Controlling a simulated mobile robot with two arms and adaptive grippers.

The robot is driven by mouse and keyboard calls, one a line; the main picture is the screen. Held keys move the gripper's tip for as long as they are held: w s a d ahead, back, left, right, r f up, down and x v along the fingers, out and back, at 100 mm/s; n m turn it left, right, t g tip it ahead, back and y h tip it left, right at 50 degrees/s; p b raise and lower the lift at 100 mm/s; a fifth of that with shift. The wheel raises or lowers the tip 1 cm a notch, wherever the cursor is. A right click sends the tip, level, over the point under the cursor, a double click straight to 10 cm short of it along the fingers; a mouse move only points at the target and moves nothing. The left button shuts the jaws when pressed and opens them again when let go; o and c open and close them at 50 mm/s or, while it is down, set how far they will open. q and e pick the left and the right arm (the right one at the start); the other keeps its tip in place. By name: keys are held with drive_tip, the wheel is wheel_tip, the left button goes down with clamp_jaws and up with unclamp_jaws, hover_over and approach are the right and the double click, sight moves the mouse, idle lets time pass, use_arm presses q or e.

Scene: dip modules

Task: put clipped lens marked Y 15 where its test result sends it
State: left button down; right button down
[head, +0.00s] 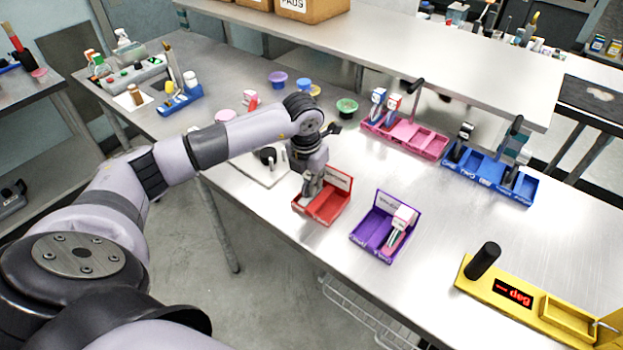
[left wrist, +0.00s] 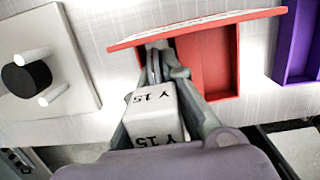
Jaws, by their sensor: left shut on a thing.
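My left gripper (head: 312,185) is over the red tray (head: 335,207) in the head view. In the left wrist view the gripper (left wrist: 160,75) is shut on the clipped lens marked Y 15 (left wrist: 153,112), a white block with black lettering. The gripper's tips reach over the left compartment of the red tray (left wrist: 222,70). I cannot tell whether the lens touches the tray. The yellow tester (head: 480,285) at the lower right has a red lit display (head: 513,292), its text hard to read. My right gripper is not in view.
A purple tray (head: 365,233) holds a white and pink clipped piece (head: 401,226). A pink rack (head: 430,145) and a blue rack (head: 517,190) stand behind, both holding pieces. A white plate with a black knob (left wrist: 27,78) lies left of the red tray. Table between purple tray and tester is clear.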

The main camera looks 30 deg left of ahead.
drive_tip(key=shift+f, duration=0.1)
use_arm(q)
drive_tip(key=shift+f, duration=0.15)
drive_tip(key=c, duration=1.7)
unclamp_jaws()
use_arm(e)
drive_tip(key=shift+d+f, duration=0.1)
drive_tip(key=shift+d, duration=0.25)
use_arm(q)
drive_tip(key=shift+o, duration=0.2)
